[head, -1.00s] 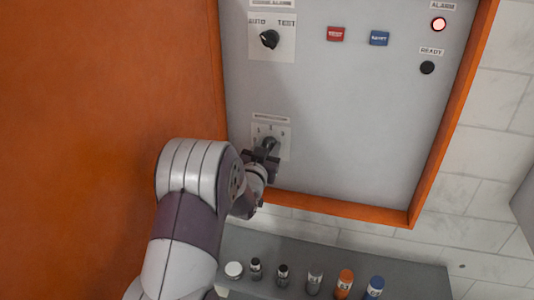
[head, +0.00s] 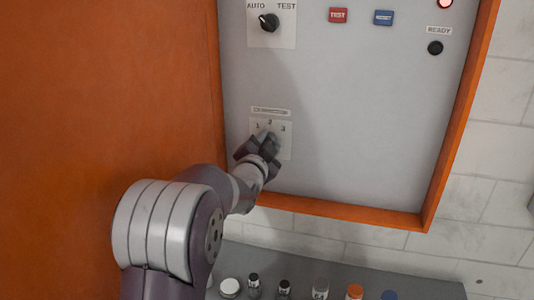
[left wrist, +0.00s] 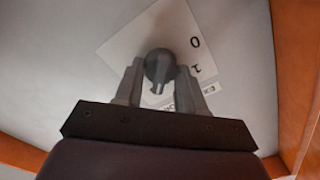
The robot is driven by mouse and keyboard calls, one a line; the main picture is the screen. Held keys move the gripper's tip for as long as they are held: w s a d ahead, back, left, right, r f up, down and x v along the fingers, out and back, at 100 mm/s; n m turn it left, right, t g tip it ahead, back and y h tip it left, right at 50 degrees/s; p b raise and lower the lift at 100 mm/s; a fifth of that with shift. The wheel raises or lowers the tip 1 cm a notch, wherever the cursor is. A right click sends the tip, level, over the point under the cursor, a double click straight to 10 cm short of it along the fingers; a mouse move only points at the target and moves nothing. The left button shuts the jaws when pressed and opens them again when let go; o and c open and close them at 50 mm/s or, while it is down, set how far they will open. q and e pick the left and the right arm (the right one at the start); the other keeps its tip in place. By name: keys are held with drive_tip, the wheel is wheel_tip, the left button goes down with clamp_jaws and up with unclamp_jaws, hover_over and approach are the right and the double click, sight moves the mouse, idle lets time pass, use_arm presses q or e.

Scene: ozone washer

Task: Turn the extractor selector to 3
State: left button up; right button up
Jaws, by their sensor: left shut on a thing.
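The extractor selector is a dark round knob (left wrist: 159,66) on a white plate (head: 285,150) low on the grey panel. In the head view 1, 2 and 3 are readable above the knob. My left gripper (head: 264,146) is closed around the knob, and in the left wrist view one finger (left wrist: 158,90) lies on each side of it. There the knob's ridge points down the picture; 0 and 1 show at right, while 2 and 3 are hidden. Which number it points to I cannot tell. My right gripper is not in view.
An orange frame (head: 340,211) edges the panel. Several small bottles stand on a grey shelf (head: 400,257) below.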

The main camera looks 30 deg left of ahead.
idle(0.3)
use_arm(q)
drive_tip(key=o, duration=1)
drive_tip(key=shift+b+v, duration=1.85)
drive_tip(key=shift+v, duration=4.6)
drive_tip(key=shift+w, duration=0.1)
